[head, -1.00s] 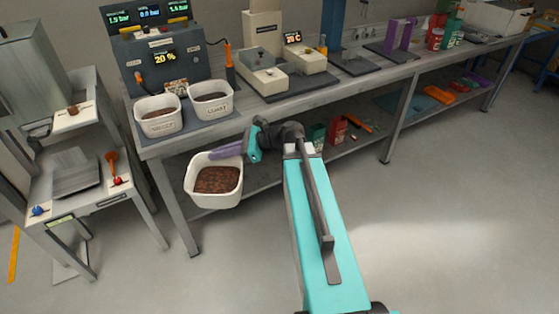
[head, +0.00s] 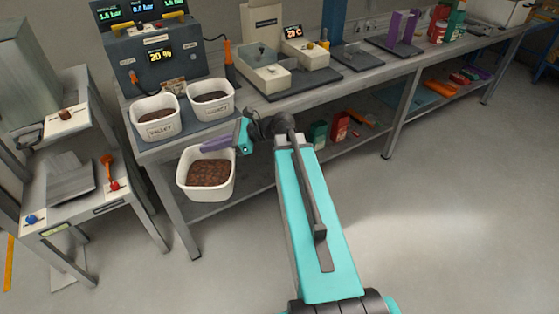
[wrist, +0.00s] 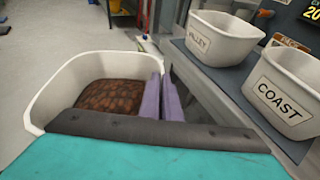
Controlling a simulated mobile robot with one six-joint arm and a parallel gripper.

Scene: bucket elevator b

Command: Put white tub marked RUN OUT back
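A white tub (head: 222,187) with dark brown contents hangs in front of the bench, below the level of its top. It also shows in the wrist view (wrist: 60,82). No RUN OUT marking shows on the sides I see. My gripper (head: 214,142) has purple fingers, close together over the tub's rim. In the wrist view the fingers (wrist: 163,97) pinch the wall on the bench side. The tub looks roughly level and apart from the bench. Two similar white tubs, marked VALLEY (head: 157,131) and COAST (head: 212,112), stand on a dark mat on the bench.
The grey bench (head: 300,99) runs to the right, with a lower shelf (head: 240,204). A dark machine with a 20 % display (head: 160,56) stands behind the tubs. A grey stand with a tray (head: 72,182) is on the left. Open floor (head: 440,220) lies in front.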

